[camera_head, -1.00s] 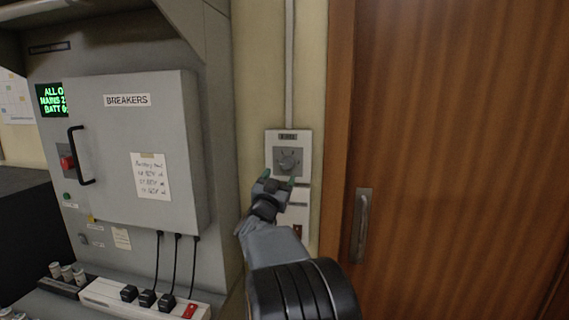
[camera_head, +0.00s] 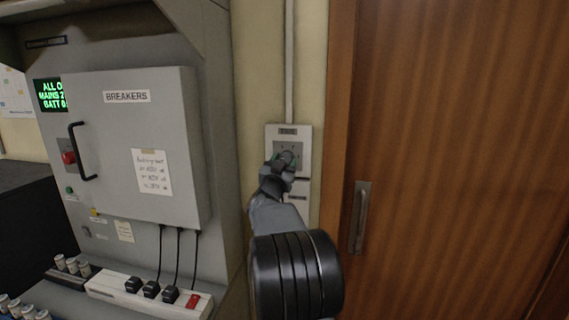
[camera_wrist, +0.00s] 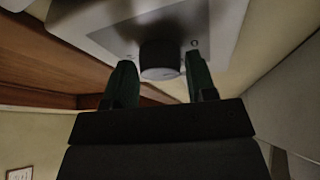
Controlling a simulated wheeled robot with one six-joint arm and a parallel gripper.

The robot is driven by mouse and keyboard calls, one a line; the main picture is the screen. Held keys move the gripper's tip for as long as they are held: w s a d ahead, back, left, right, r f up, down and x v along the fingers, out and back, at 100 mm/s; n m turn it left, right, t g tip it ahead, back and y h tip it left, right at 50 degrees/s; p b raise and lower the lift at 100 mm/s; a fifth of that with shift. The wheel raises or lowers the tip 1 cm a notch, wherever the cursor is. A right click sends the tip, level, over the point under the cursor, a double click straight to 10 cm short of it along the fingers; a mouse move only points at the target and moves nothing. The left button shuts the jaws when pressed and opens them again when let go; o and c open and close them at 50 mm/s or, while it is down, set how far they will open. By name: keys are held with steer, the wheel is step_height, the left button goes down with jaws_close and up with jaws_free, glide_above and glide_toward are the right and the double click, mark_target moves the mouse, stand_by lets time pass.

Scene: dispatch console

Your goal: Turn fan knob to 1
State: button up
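The fan knob (camera_head: 287,155) is a dark round knob on a grey plate (camera_head: 303,135) fixed to the wall, left of the wooden door. In the head view my gripper (camera_head: 283,163) covers its lower part. In the wrist view the dark knob (camera_wrist: 160,58) sits between the two green fingertips of my gripper (camera_wrist: 159,62). One finger is on each side, with a narrow gap visible, so the gripper is open around the knob. The knob's pointer and the plate's numbers cannot be read.
A grey breaker cabinet (camera_head: 185,110) with a black handle juts out at the left. Below it is a white power strip (camera_head: 125,291) with plugs and cables. The wooden door (camera_head: 450,120) with a metal handle (camera_head: 360,218) is on the right. A second wall plate (camera_head: 299,205) sits just below the knob plate.

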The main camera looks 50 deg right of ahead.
steer(key=c, duration=0.6)
steer(key=shift+o, duration=0.2)
steer(key=shift+f+m, duration=0.1)
steer(key=shift+m, duration=0.2)
steer(key=m+g+b, duration=0.1)
steer(key=m, duration=0.2)
steer(key=m+g+b, duration=0.1)
steer(key=m+g, duration=0.1)
steer(key=m, duration=0.1)
steer(key=shift+w+a+b, duration=0.1)
steer(key=shift+w+b, duration=0.1)
steer(key=shift+b, duration=0.15)
steer(key=m, duration=0.1)
steer(key=m+g, duration=0.1)
steer(key=m, duration=0.1)
steer(key=m+g, duration=0.1)
steer(key=m, duration=0.1)
steer(key=shift+r+y+p, duration=0.3)
steer(key=shift+r+y, duration=0.05)
steer(key=shift+y, duration=0.05)
steer(key=shift+w+m+g+y+p, duration=0.1)
steer(key=shift+m+g+y+p, duration=0.4)
steer(key=shift+m, duration=1.2)
